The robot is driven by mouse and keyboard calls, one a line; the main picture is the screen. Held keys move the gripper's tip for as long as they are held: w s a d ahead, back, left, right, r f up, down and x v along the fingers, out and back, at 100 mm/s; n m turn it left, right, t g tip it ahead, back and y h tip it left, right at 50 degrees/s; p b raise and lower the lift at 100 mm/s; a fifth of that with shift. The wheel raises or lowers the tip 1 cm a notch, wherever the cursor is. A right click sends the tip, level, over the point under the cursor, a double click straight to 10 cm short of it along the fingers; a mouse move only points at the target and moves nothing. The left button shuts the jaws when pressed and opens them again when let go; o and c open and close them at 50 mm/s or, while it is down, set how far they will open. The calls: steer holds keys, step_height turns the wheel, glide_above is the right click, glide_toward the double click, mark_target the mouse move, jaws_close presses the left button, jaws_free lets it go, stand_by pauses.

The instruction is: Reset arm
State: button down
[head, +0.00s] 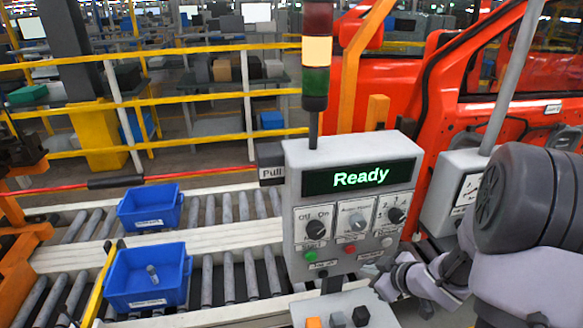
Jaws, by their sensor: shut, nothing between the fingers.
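My arm comes in from the right edge. My gripper (378,277) is shut and empty, at the lower right of the grey control box (297,190). It is close to the box's lower right corner; I cannot tell whether it touches.
A stack light (316,60) rises above the box, its amber section brightest. Two blue bins (148,297) (150,222) sit on roller conveyors at left; the nearer holds a small grey part. A tray (338,300) with small blocks is below the box. An orange-red vehicle body (400,85) stands behind.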

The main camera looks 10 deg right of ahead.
steer(key=s+a+f+m+g+b, duration=0.1)
steer(key=s+a+f+m+b, duration=0.2)
steer(key=s+a+m+b, duration=0.3)
steer(key=s+a+f+m+g+b, duration=0.2)
steer(key=s+a+m+b, duration=0.3)
steer(key=s+a+b, duration=0.8)
steer(key=s+f+b, duration=0.1)
steer(key=s+b, duration=0.1)
steer(key=b, duration=0.3)
steer(key=shift+s+a+m, duration=0.15)
steer(key=shift+s+m, duration=0.2)
steer(key=shift+m, duration=0.05)
